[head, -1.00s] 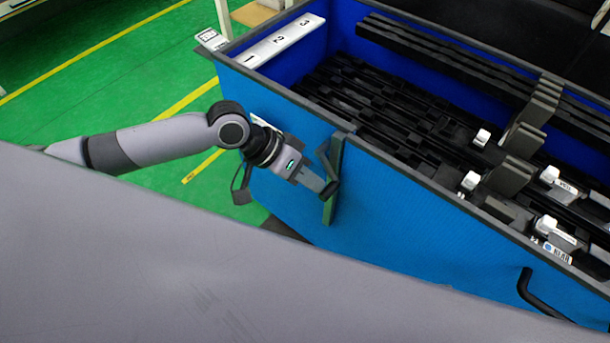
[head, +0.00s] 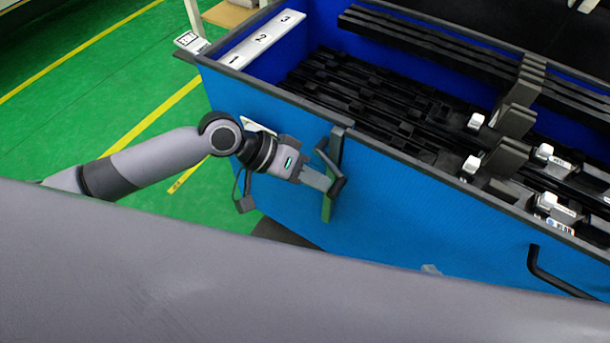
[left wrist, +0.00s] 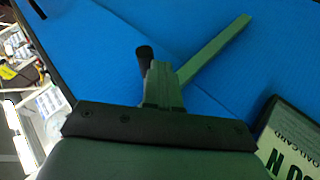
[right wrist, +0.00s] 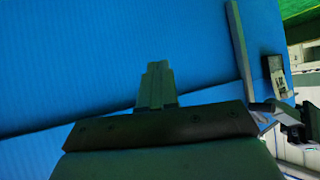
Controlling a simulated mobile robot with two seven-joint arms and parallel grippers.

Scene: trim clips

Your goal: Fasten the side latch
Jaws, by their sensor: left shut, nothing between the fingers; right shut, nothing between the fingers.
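The side latch is a grey-green upright strip (head: 328,207) with a black lever, on the side wall of the blue crate (head: 420,225). My left gripper (head: 329,184) is shut and empty, its fingertips at the lever and strip; I cannot tell whether they touch. In the left wrist view the strip (left wrist: 215,48) runs behind my shut fingers (left wrist: 160,75), with a black rounded end (left wrist: 145,58) beside them.
The crate holds several black trim parts (head: 385,115) and a white numbered strip (head: 262,40). A black handle (head: 545,278) sticks out of the side wall at right. A card holder (right wrist: 276,76) is beyond the latch. Green floor (head: 80,75) is open at left.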

